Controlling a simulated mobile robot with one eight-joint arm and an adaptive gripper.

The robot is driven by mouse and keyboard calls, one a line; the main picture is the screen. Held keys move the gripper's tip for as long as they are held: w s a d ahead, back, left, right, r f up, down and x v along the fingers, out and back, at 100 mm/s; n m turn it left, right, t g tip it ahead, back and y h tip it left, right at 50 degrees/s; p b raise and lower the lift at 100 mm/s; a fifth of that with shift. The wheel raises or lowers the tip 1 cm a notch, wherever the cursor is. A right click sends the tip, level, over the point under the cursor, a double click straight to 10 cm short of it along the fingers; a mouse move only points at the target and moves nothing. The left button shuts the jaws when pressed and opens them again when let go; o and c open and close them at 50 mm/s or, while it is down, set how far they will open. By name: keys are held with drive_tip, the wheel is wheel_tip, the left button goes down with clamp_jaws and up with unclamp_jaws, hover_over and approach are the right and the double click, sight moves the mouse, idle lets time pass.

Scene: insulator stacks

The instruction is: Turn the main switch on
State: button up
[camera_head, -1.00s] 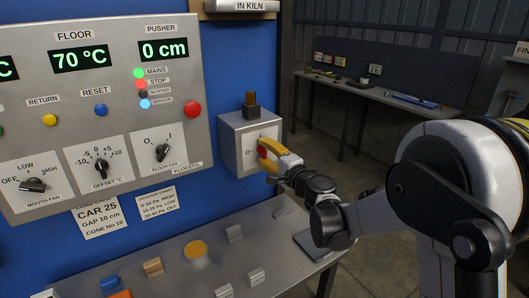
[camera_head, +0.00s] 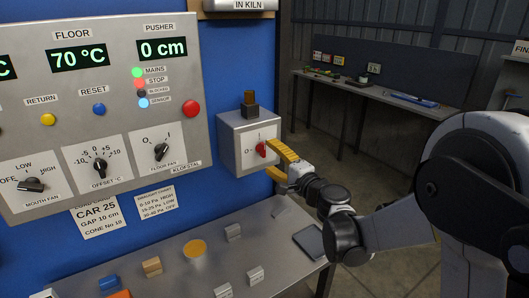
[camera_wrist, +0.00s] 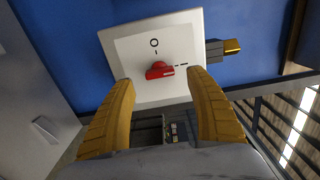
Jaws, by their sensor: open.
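The main switch is a red rotary knob (camera_head: 261,149) on a white plate on the front of a grey box (camera_head: 231,135). In the wrist view the knob (camera_wrist: 158,71) shows whole, its white mark pointing right to the I mark, with the O mark above it. In the head view it points up towards I. My gripper (camera_head: 275,160) has yellow fingers and stands just in front and to the right of the knob, apart from it. In the wrist view my gripper (camera_wrist: 161,77) is open and empty, its fingers spread either side of the knob.
A control panel (camera_head: 185,65) with lit displays, a green MAINS lamp (camera_head: 138,73) and a red button (camera_head: 192,108) is to the left. Loose blocks lie on the metal bench (camera_head: 180,275) below. A connector (camera_head: 250,103) stands on the box. Open floor lies right.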

drive_tip(key=v, duration=0.7)
drive_tip(key=shift+s, duration=0.1)
